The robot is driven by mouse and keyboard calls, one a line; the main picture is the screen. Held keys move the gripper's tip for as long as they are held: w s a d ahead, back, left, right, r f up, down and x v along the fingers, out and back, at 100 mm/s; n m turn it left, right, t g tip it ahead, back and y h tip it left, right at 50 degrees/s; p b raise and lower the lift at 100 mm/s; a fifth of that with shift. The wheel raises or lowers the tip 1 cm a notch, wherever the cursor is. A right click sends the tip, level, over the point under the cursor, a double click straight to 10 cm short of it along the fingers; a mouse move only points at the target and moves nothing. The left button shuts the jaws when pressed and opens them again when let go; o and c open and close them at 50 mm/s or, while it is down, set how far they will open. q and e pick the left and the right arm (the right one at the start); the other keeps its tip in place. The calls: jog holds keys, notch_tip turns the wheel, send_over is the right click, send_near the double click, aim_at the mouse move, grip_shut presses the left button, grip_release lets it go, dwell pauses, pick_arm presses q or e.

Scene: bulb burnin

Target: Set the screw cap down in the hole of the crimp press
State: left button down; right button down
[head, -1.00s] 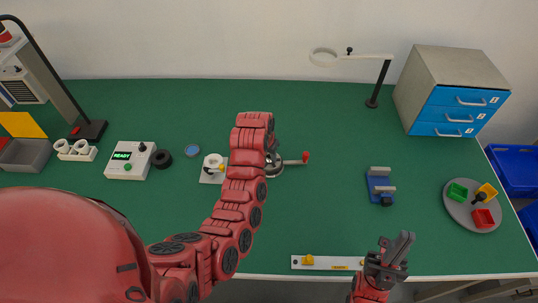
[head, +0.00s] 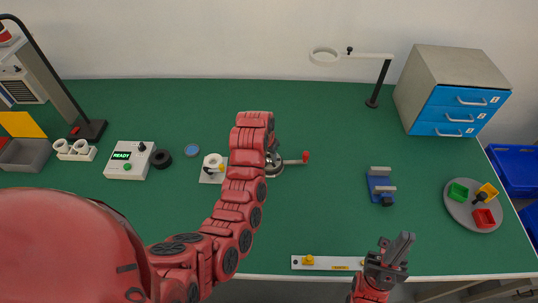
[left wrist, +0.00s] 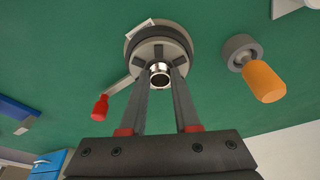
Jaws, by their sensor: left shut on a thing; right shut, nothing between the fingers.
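The crimp press (head: 273,164) stands near the middle of the table, partly hidden by my left arm in the head view. In the left wrist view the press (left wrist: 155,32) is a round grey body with a lever ending in a red knob (left wrist: 101,107). My left gripper (left wrist: 160,78) is shut on the small shiny metal screw cap (left wrist: 160,70), whose open end shows. The cap is in front of the middle of the press and covers its hole, so I cannot tell whether it touches. My right gripper (head: 394,254) is shut and empty at the front edge.
A tester reading READY (head: 130,160) and a black ring (head: 161,159) are further left. A blue fixture (head: 381,187) and a round tray (head: 455,210) stand right. The table behind the press is clear.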

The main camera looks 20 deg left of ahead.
dwell(0.3)
pick_arm(q)
jog(key=shift+f+b, duration=0.2)
jog(key=shift+b, duration=0.15)
dwell(0.6)
jog(key=shift+r, duration=0.2)
dwell(0.3)
dwell(0.3)
jog(key=c, duration=0.6)
grip_release()
jog(key=shift+o, duration=0.2)
jog(key=shift+r+b, duration=0.1)
jog(key=shift+b, duration=0.2)
